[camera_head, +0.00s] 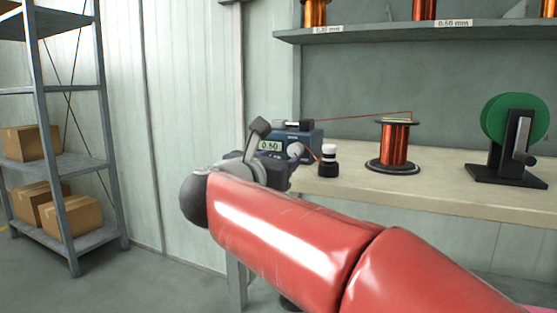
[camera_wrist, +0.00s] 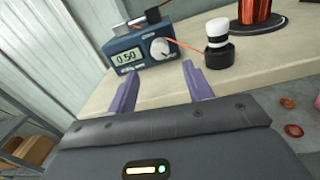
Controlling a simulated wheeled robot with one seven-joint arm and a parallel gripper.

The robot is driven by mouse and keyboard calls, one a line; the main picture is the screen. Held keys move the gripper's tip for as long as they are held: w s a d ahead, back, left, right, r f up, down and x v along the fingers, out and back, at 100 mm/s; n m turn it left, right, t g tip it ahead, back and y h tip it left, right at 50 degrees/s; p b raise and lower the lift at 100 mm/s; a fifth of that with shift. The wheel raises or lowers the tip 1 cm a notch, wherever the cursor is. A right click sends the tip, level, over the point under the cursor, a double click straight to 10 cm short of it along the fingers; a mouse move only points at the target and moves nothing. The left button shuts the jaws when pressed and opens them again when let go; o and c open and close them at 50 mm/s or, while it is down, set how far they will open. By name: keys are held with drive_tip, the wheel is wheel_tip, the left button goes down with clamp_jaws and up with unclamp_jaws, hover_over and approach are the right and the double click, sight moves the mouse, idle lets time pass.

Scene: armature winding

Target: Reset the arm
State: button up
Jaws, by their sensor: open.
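My gripper (camera_head: 279,141) is at the end of my red arm, at the left end of the workbench (camera_head: 450,195). In the wrist view its two purple fingers (camera_wrist: 158,72) are spread apart with nothing held between them. Beyond the fingertips stands a blue box (camera_wrist: 140,45) with a display reading 0.50 and a white knob. In the head view my wrist and fingers partly hide this blue box (camera_head: 310,140). A black and white cylinder (camera_head: 328,160) stands upright beside it, to the right of the fingers, apart from them.
A copper wire spool (camera_head: 394,145) stands on the bench, with wire running left toward the box. A green wheel (camera_head: 512,118) on a black stand is farther right. A shelf (camera_head: 400,36) with spools hangs above. A rack (camera_head: 62,165) with cartons stands left, with open floor between.

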drive_tip(key=s+d+f+m+g+y, duration=0.2)
drive_tip(key=s+d+f+m+g, duration=0.2)
drive_tip(key=s+d+f+m, duration=0.45)
drive_tip(key=s+d+f+m+g+y, duration=0.25)
drive_tip(key=s+d+f+m, duration=0.25)
drive_tip(key=s+f+m, duration=0.55)
drive_tip(key=s+d+f+m+g+y, duration=0.2)
drive_tip(key=s+d+f+m+g, duration=0.4)
drive_tip(key=f+m, duration=0.5)
wheel_tip(320, 180, up, 14)
drive_tip(key=s+d+m+t+p, duration=0.1)
drive_tip(key=p, duration=1.2)
drive_tip(key=shift+s+d+f+h, duration=0.2)
drive_tip(key=shift+s+d+h, duration=0.05)
drive_tip(key=shift+s+h, duration=0.1)
